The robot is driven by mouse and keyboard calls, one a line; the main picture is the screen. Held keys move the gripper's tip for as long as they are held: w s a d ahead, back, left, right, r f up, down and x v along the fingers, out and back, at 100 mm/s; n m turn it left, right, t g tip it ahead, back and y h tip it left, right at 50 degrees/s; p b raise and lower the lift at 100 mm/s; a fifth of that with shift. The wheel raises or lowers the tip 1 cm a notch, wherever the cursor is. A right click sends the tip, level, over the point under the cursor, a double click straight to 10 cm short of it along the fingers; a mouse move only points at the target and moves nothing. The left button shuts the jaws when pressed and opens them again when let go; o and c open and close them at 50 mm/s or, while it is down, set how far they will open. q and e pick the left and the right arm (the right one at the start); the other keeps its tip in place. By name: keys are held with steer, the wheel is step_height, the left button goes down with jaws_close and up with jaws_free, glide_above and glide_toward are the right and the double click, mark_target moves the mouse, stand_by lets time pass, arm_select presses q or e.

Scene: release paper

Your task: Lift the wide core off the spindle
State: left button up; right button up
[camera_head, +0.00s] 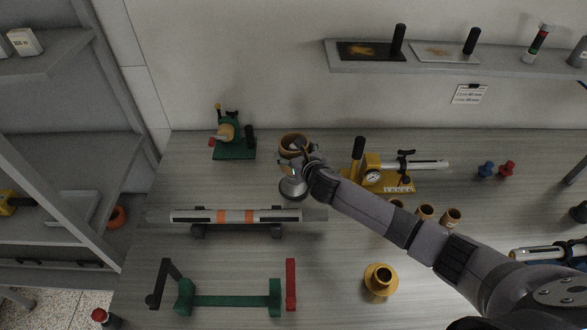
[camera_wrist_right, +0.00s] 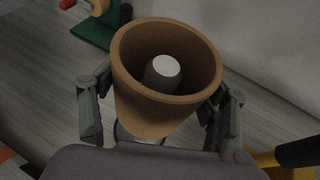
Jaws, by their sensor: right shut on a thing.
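The wide core (camera_head: 293,142) is a brown tube near the back middle of the table in the head view. In the right wrist view the core (camera_wrist_right: 140,112) fills the middle, with its open mouth facing up. The pale top of the spindle (camera_wrist_right: 162,70) shows inside the mouth, below the rim. A round grey metal base (camera_head: 291,189) shows nearer than the core in the head view. I cannot tell how high the core's lower end is along the spindle. My right gripper (camera_wrist_right: 160,112) is shut on the core, one finger at each side. My left gripper is out of view.
A green stand (camera_head: 234,152) is left of the core. A yellow gauge device (camera_head: 376,178) and small brown cores (camera_head: 424,212) are to the right. A long striped roller (camera_head: 235,216) lies in front. A shelf (camera_head: 360,66) hangs above the back.

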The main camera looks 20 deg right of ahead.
mark_target(289, 134)
steer(key=shift+r+p, duration=1.15)
steer(key=shift+r, duration=1.35)
steer(key=shift+r, duration=2.7)
